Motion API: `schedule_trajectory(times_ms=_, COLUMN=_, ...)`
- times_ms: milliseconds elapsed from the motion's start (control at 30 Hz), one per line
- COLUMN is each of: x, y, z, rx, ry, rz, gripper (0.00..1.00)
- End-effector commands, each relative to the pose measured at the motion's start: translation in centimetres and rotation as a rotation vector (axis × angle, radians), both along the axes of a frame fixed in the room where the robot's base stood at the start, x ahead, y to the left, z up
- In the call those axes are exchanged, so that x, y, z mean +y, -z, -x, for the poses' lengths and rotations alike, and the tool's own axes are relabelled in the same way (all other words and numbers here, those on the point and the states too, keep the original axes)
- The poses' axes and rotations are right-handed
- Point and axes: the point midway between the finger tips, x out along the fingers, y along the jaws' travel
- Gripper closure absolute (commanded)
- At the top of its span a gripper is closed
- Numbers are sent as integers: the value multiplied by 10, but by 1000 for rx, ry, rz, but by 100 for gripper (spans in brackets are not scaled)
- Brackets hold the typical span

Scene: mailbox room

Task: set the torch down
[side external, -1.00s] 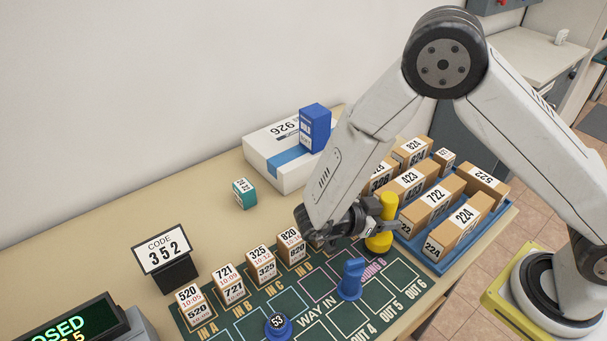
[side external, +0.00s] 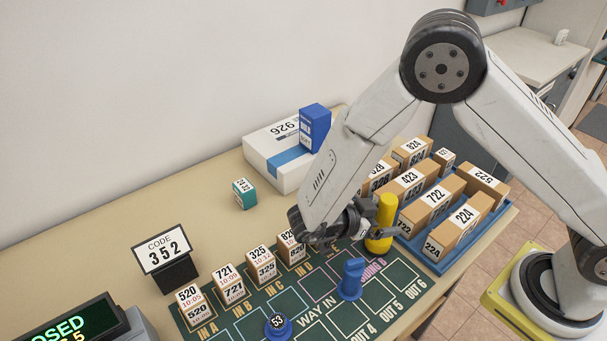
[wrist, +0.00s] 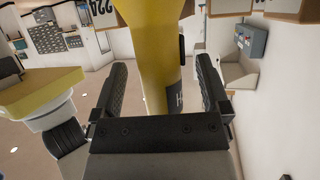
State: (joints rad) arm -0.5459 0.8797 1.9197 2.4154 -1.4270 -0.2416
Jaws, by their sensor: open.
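The yellow torch (side external: 381,222) stands upright on the dark green mat (side external: 325,278), at the mat's far right part, close to the blue tray. My gripper (side external: 371,226) is beside the torch, with its fingers low along the torch's body. In the wrist view the torch (wrist: 155,60) rises between my two open fingers (wrist: 160,95), with a gap visible on each side. The torch's foot is partly hidden in the side view.
A blue tray (side external: 437,262) of numbered boxes stands right behind the torch. A blue peg-like piece (side external: 352,280) stands on the mat just in front. Several small numbered boxes line the mat's back edge. A white parcel (side external: 268,150) lies farther back.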

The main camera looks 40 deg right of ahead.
Motion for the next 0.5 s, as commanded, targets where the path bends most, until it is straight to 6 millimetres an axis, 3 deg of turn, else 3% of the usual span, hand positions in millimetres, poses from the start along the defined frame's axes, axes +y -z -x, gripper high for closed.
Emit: schedule_trajectory(times_ms=500, x=54, y=-23, z=-13, rx=-1, ry=-1, rz=-1, gripper=4)
